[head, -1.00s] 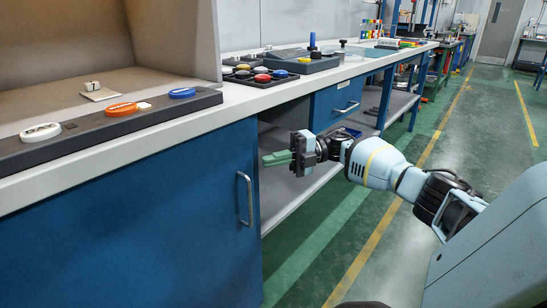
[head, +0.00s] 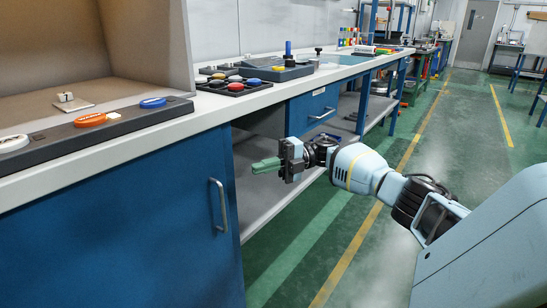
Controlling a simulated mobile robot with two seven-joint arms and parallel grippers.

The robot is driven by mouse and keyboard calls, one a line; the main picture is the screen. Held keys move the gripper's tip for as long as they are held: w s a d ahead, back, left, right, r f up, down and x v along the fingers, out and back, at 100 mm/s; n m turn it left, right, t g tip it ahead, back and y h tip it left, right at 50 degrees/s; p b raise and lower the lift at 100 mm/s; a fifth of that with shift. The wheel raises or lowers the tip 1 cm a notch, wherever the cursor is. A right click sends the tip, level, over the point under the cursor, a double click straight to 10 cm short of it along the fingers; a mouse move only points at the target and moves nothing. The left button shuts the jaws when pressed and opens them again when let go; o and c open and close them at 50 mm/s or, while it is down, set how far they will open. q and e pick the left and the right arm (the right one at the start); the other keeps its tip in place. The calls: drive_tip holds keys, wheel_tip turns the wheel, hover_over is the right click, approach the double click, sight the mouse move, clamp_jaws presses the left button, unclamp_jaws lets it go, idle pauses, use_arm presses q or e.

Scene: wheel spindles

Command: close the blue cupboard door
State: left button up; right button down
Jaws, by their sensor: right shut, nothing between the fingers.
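The blue cupboard door (head: 120,225) is on the left under the counter, with an upright silver bar handle (head: 219,205) near its right edge. Its top edge runs close along the underside of the counter, and I see no clear gap there. My right gripper (head: 266,165) has green fingers and is shut and empty. It points left, a little right of the door's right edge, in front of the open shelf space, and appears apart from the door and handle. My left gripper is out of view.
The white counter (head: 150,144) carries a dark strip with coloured buttons (head: 90,120) and trays of round pieces (head: 235,85). A blue drawer (head: 313,108) with a handle lies beyond the open shelf (head: 255,195). The green floor (head: 440,150) on the right is clear.

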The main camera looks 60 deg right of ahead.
drive_tip(key=w+d+b, duration=0.1)
drive_tip(key=d+b, duration=0.4)
drive_tip(key=d, duration=0.2)
drive_tip(key=shift+w, duration=0.3)
drive_tip(key=shift+d+r+b, duration=0.1)
drive_tip(key=shift+r+b, duration=0.05)
drive_tip(key=shift+b, duration=0.15)
idle(0.4)
